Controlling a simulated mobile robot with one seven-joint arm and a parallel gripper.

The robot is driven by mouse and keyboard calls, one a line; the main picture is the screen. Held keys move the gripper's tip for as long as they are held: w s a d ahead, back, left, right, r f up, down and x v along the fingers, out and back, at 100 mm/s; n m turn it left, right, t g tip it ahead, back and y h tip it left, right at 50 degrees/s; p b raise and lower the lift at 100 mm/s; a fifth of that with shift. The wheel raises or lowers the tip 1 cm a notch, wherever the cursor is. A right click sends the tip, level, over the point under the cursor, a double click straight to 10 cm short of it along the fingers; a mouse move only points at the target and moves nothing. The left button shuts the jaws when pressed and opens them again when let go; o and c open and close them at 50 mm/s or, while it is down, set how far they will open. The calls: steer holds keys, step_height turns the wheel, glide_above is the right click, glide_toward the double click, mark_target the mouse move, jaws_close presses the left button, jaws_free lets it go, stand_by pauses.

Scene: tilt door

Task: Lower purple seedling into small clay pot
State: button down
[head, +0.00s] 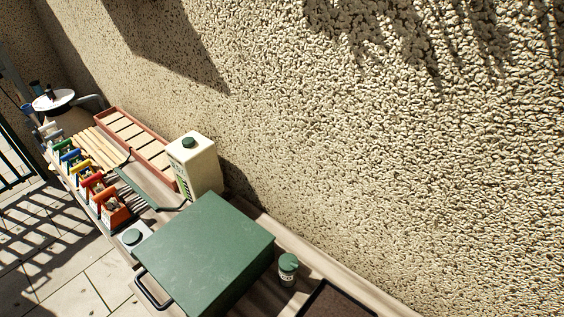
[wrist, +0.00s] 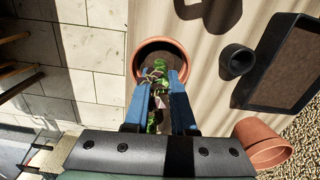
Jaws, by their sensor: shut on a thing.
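In the wrist view, my gripper (wrist: 159,82) has two blue fingers shut on a seedling (wrist: 159,68) with green leaves and a little purple lower between the fingers. A round clay pot (wrist: 136,66) with dark soil inside lies just beyond the fingertips. The seedling's leafy part overlaps the pot's opening in this view. I cannot tell how high it is above the soil or whether it touches it. The fingers hide the near side of the pot and much of the seedling. My gripper, the seedling and this pot do not show in the head view.
The wrist view shows a dark cup (wrist: 236,61), a black-rimmed tray (wrist: 250,100) and another clay pot (wrist: 262,143) at right. A paved floor (wrist: 70,70) lies left. The head view shows a green box (head: 210,250), a carton (head: 195,165) and a rough wall (head: 370,140).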

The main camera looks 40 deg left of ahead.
steer(key=shift+f, duration=0.1)
steer(key=c, duration=0.7)
jaws_free()
step_height(320, 180, up, 13)
steer(key=shift+b, duration=0.7)
